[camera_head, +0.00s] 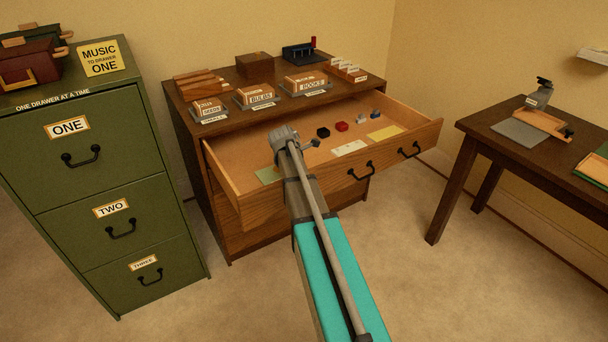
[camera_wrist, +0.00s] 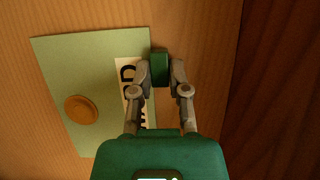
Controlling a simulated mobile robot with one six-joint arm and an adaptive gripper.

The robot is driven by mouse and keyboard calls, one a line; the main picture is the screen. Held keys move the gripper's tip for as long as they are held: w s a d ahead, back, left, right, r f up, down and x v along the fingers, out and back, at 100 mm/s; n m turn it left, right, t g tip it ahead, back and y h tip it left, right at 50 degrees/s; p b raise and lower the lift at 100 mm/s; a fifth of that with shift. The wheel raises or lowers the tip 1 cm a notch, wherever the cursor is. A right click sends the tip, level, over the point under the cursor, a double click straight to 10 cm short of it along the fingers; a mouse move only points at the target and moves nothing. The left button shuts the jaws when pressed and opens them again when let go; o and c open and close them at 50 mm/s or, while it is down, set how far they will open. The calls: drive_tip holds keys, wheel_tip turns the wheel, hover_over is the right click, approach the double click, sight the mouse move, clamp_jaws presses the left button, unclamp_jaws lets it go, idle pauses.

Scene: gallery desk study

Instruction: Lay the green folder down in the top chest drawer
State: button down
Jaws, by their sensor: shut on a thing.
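The top chest drawer (camera_head: 232,181) is pulled out, its wooden floor showing. The green folder (camera_wrist: 70,75) is pale green, with a brown round disc and a white label partly hidden by my finger. It looks flat against the drawer floor in the wrist view, though I cannot tell whether it fully rests there. Part of a pale green sheet, apparently this folder, shows at the drawer's front left (camera_head: 268,174). My gripper (camera_wrist: 161,72) is shut on a dark green block at the folder's right edge.
Farther right in the drawer lie a black box (camera_head: 323,132), a red box (camera_head: 342,126), a white card (camera_head: 349,148) and a yellow card (camera_head: 385,133). A green cabinet (camera_head: 150,212) stands left. A desk (camera_head: 478,133) stands right, with open carpet between.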

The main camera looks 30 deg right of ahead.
idle(0.3)
drive_tip(key=c, duration=0.5)
unclamp_jaws()
drive_tip(key=shift+c, duration=0.2)
drive_tip(key=shift+r, duration=0.15)
